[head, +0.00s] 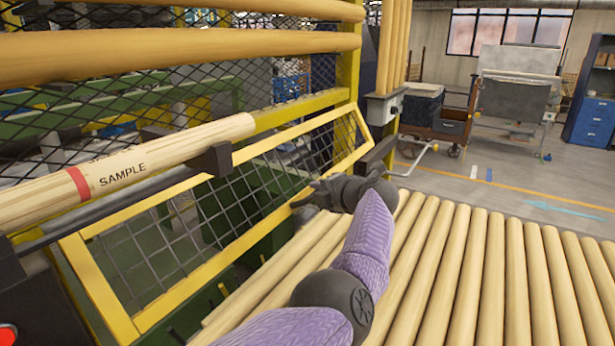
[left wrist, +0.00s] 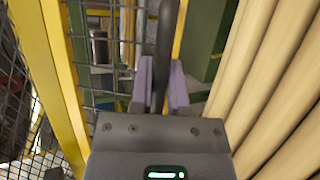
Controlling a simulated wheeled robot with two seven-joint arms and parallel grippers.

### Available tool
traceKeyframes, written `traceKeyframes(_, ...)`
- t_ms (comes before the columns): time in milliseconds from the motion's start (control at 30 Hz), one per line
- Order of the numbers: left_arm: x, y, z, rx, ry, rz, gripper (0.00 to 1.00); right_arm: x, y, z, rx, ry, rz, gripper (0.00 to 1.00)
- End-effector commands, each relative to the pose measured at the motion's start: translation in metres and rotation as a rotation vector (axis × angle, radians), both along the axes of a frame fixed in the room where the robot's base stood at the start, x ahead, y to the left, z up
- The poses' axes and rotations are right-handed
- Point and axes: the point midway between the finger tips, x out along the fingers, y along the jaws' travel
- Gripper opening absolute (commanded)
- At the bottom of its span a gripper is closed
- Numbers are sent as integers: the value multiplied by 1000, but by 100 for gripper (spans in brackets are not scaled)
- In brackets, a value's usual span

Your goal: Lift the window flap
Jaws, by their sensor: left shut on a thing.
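The window flap (head: 192,283) is a yellow frame with dark wire mesh, at the left and middle of the head view. It slants below the fence opening, its lower edge towards me. My left gripper (head: 314,190) is at the flap's lower edge, near its right end. In the left wrist view the fingers (left wrist: 160,88) are shut on a dark bar-like handle (left wrist: 166,40), which runs up between the two purple pads. The flap's yellow frame (left wrist: 52,70) and mesh stand left of the fingers there. My right gripper is not in view.
A pale pole marked SAMPLE (head: 150,165) rests on dark brackets (head: 212,160) above the flap. Several turned poles (head: 480,270) lie side by side at the right, close to my arm. A yellow post (head: 348,70) stands beyond. Open floor (head: 500,185) lies behind.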

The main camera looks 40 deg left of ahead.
Motion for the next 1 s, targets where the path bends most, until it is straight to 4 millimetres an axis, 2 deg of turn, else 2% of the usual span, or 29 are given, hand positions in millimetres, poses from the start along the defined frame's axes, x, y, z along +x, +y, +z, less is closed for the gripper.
traceKeyframes(33, 1, -4, 11, -29, -4, -3, 0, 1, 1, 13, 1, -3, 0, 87)
traceKeyframes(300, 2, -14, 21, -144, -18, -3, 0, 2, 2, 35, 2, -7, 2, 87)
traceKeyframes(933, 2, -17, 23, -183, -23, -2, 0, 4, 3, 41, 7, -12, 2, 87)
traceKeyframes(967, 3, -17, 23, -183, -23, -2, 27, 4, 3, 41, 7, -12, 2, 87)
traceKeyframes(1000, 2, -17, 23, -183, -23, -2, 35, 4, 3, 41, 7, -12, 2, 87)
